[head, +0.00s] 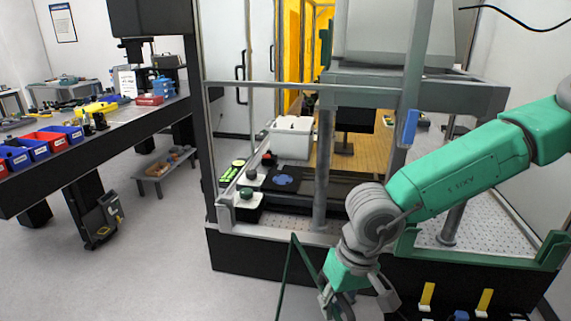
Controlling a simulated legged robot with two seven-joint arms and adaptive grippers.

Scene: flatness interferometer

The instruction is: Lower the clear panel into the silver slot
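My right arm comes in from the right, and its gripper (352,301) points down at the bottom edge of the head view. Its fingertips are cut off by the frame, so I cannot tell whether it is open or shut. Thin dark green edges (287,278) meet in a corner just left of this gripper; they look like the rim of the clear panel. I cannot tell whether the gripper touches it. A silver rail (270,235) runs along the enclosure's front bottom, behind the panel corner; I cannot make out a slot in it. My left gripper is not in view.
A framed enclosure with a perforated bench plate (475,236) stands ahead, with a green rail (480,260) at its right front. Yellow-handled items (427,294) stand at bottom right. A workbench (95,138) with coloured bins is at left. The floor between is mostly clear.

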